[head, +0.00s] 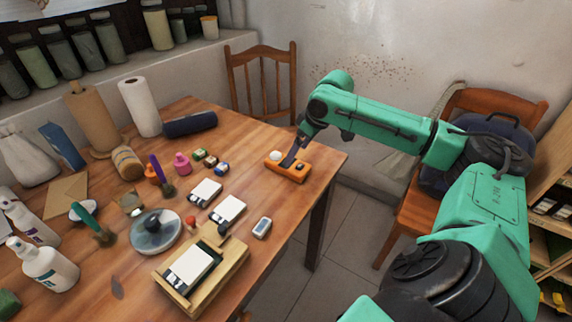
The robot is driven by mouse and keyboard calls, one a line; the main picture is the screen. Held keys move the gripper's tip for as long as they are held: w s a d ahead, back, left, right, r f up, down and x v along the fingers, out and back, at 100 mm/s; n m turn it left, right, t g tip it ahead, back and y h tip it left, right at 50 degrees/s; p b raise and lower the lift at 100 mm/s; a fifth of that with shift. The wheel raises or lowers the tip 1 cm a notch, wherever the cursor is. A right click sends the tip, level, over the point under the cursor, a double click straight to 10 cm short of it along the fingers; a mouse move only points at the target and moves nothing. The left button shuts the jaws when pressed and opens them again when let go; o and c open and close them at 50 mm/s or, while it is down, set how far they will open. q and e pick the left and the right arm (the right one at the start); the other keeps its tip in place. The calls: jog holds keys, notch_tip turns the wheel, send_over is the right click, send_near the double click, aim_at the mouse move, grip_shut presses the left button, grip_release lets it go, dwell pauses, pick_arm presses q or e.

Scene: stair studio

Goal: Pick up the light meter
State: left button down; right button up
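The light meter appears to be the orange device (291,173) with a white dome at its left end, lying flat near the table's right corner. My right gripper (290,161) reaches down from the upper right, with its dark fingers right at the middle of the orange device. The fingers hide part of its top. I cannot tell whether they are closed on it or only around or above it. The device appears to rest on the table. My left gripper is not in view.
A small white and grey device (262,227) lies at the table's front edge. White-topped cards (205,192), a wooden frame (190,268), a round lidded dish (155,232) and bottles (45,266) crowd the left. A dark roll (190,124) lies behind. Chairs stand beyond the table.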

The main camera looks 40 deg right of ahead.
jog(key=x, duration=0.5)
jog(key=shift+w+a+f, duration=0.1)
jog(key=shift+w+a, duration=0.2)
jog(key=shift+w+f, duration=0.25)
jog(key=shift+f, duration=0.15)
jog(key=shift+s+r, duration=0.1)
jog(key=c, duration=0.4)
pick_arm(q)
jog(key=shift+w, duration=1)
pick_arm(e)
jog(key=c, duration=0.9)
